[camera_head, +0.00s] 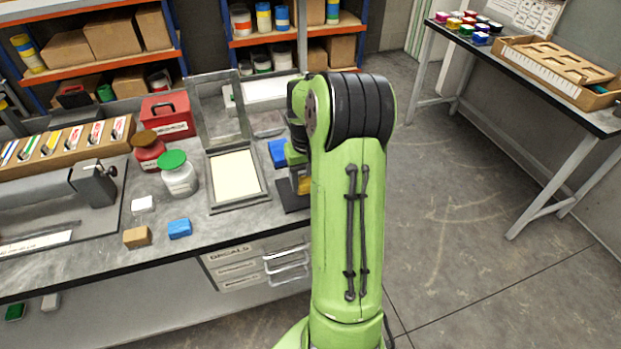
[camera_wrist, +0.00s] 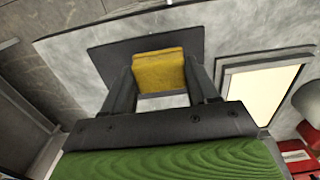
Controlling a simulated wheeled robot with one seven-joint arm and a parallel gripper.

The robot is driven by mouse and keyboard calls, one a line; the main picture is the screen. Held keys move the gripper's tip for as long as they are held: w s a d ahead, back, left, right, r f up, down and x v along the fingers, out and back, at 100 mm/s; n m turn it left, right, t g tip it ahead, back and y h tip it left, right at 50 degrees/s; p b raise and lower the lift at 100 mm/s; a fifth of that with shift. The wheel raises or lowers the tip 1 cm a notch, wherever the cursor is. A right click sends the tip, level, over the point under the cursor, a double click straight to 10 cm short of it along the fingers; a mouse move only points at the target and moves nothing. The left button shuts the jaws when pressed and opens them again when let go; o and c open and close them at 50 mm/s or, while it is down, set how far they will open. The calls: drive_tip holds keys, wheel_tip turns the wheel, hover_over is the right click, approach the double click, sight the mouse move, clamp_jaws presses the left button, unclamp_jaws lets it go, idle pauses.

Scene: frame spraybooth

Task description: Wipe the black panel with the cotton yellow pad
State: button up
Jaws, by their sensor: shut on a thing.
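The yellow pad (camera_wrist: 158,68) sits between the two dark fingers of my gripper (camera_wrist: 158,80) in the wrist view, and the gripper is shut on it. The black panel (camera_wrist: 108,57) lies on the grey bench directly beyond the pad, showing on both sides of it. Whether the pad touches the panel I cannot tell. In the head view my arm hides most of this spot; only a corner of the black panel (camera_head: 291,199) and a sliver of the yellow pad (camera_head: 304,185) show.
A framed pale screen (camera_head: 236,175) lies left of the panel, its lid raised. A blue block (camera_head: 278,152) is behind the panel. Jars with green (camera_head: 178,174) and brown lids, small sponges (camera_head: 180,228) and a red box (camera_head: 168,116) stand further left. The bench's front edge is close to the panel.

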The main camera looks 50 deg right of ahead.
drive_tip(key=shift+r+p, duration=1.15)
drive_tip(key=shift+r, duration=0.55)
drive_tip(key=shift+f, duration=0.1)
